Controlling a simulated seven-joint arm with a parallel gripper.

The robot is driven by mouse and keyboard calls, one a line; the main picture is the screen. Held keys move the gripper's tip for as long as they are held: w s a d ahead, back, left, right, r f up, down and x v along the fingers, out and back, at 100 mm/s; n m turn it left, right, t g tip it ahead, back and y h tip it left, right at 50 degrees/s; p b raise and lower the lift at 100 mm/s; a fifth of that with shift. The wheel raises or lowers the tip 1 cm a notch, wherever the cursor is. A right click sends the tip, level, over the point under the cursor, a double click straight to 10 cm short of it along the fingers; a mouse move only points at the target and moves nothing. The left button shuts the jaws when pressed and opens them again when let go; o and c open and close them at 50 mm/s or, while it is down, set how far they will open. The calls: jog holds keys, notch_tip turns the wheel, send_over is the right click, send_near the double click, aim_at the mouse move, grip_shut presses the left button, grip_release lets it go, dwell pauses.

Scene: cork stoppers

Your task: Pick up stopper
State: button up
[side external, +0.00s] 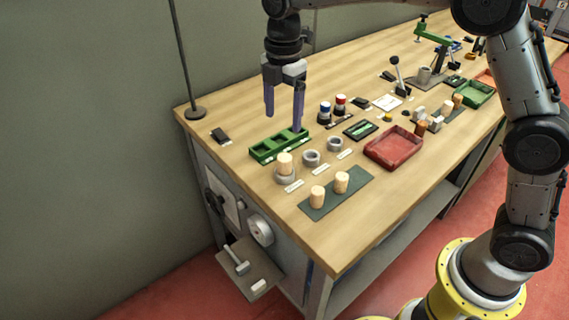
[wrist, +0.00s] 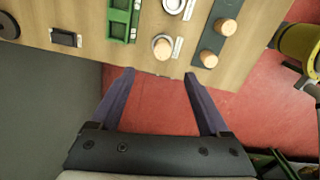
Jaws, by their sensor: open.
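A pale cork stopper (side external: 285,163) stands in a grey ring (side external: 284,180) near the table's left edge; it also shows in the wrist view (wrist: 162,48). Two more stoppers, one nearer the edge (side external: 318,197) and one beside it (side external: 341,182), stand upright on a dark green mat (side external: 357,188). In the wrist view these two are one stopper (wrist: 208,58) and another (wrist: 226,28). My gripper (side external: 283,122) is open and empty, pointing down above the table. In the wrist view the stopper in the ring appears just beyond the fingertips (wrist: 159,73).
Two empty grey rings, one (side external: 311,158) and another (side external: 334,144), lie behind the ringed stopper. A green compartment tray (side external: 263,154) and a red tray (side external: 394,164) are nearby. A thin upright pole (side external: 183,60) stands at the back left corner.

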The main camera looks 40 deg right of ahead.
aim_at(285, 157)
notch_tip(285, 157, down, 9)
jog(key=shift+a+r, duration=0.15)
jog(key=shift+r, duration=0.05)
jog(key=shift+s+d+f, duration=0.1)
jog(key=shift+f, duration=1.3)
jog(key=shift+s+d+f, duration=0.1)
jog(key=shift+f, duration=1.25)
grip_shut()
